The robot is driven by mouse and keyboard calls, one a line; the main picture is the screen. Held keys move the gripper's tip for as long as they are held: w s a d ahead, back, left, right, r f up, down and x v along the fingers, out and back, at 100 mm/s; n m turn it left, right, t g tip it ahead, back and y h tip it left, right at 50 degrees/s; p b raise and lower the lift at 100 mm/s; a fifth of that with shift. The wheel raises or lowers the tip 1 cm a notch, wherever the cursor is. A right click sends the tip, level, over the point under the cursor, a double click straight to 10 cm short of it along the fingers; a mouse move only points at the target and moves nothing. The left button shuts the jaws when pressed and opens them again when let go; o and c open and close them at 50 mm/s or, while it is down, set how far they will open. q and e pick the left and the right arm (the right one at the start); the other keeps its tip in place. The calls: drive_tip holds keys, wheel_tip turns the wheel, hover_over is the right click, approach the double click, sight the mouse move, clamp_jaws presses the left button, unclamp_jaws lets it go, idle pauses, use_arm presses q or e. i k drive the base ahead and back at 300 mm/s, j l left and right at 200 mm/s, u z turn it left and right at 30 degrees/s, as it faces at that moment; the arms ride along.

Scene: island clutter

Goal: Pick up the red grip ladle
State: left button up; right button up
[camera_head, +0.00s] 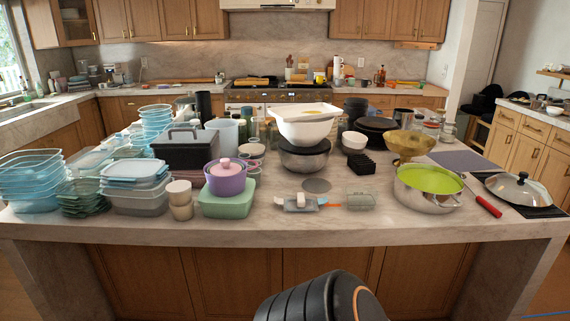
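A bright red handle (486,204), which looks like the grip of the red grip ladle, lies on the island countertop near the right front. It slants from the right side of a steel pot (425,200) toward the front edge. Its upper end meets a thin metal part beside the pot; the ladle's bowl cannot be made out. The pot has a lime-green inside or content. Neither of my grippers shows. A dark rounded part with an orange ring at the bottom centre looks like part of my own arm.
Right of the handle, a steel lid (517,188) rests on a dark mat. A gold bowl (409,144) stands behind the pot. Left are a purple pot (226,184) and stacked blue containers (32,181). The countertop's front strip (330,229) is mostly clear.

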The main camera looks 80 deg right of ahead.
sight(482, 201)
drive_tip(key=z, duration=3.75)
